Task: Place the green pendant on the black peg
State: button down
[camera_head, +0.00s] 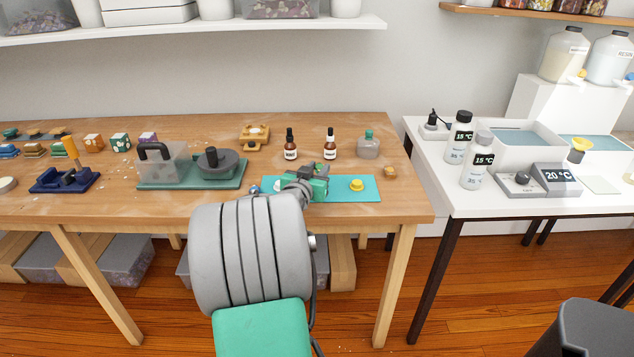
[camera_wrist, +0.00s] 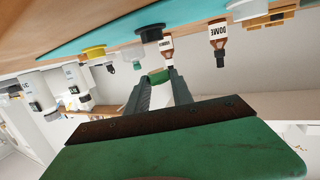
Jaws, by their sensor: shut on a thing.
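My gripper (camera_wrist: 160,84) is shut on the green pendant (camera_wrist: 157,75), which shows between the fingertips in the wrist view. The wrist view is roughly upside down, with the table at the top. The black peg (camera_wrist: 149,34) stands on the teal mat (camera_wrist: 120,38), close to the pendant in that picture. A gap shows between pendant and peg. In the head view my gripper (camera_head: 308,184) is over the middle of the teal mat (camera_head: 340,194), and it hides the black peg. I cannot make out the pendant there.
A yellow peg (camera_head: 357,185) stands right of my gripper on the mat, and a white one (camera_head: 277,186) left. Two dropper bottles (camera_head: 290,145) (camera_head: 330,145) and a grey flask (camera_head: 368,146) stand behind. A grey pot (camera_head: 217,163) is on the left. The table's right end is mostly clear.

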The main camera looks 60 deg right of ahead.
jog(key=shift+w+d+f, duration=0.15)
jog(key=shift+f, duration=1.6)
jog(key=shift+f+b, duration=0.1)
jog(key=shift+b, duration=0.2)
jog(key=shift+f, duration=0.15)
jog(key=c, duration=1.1)
grip_release()
jog(key=shift+r, duration=0.25)
jog(key=shift+a, duration=0.35)
jog(key=v, duration=1.1)
jog(key=shift+a, duration=0.15)
